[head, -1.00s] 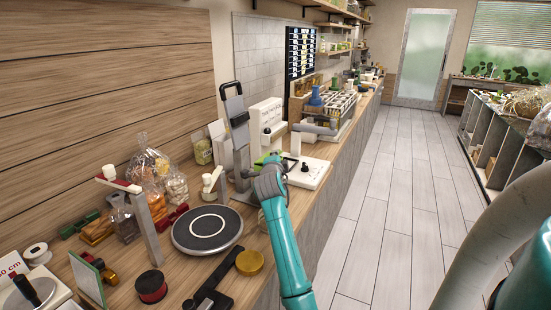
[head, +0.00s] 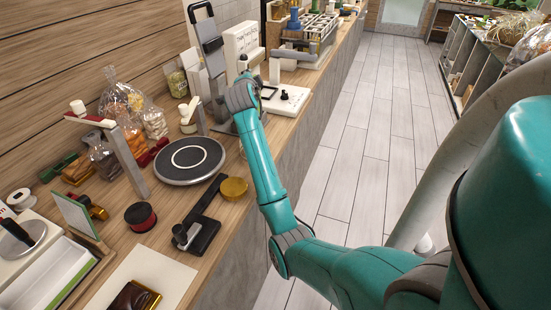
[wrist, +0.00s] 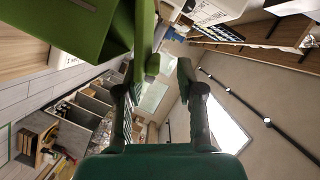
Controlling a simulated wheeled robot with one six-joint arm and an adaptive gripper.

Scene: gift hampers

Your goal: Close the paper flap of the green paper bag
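The green paper bag (wrist: 85,25) fills the upper left of the wrist view, seen from close up. A narrow green strip (wrist: 143,32), which looks like its paper flap, stands out at the bag's right side and reaches down to the left finger. My gripper (wrist: 168,66) is open, with a gap between its fingertips. The left fingertip is at or against the strip; I cannot tell whether they touch. The right finger is clear of the bag. In the head view my arm's wrist covers the gripper, and I cannot make out the bag there.
On the counter are a round dark scale (head: 190,159), a black holder (head: 204,222), a yellow lid (head: 233,188) and a red-and-black spool (head: 140,215). Clear bags (head: 121,97) stand at the back. A white device (head: 285,99) lies beyond my wrist. The floor (head: 360,140) at right is clear.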

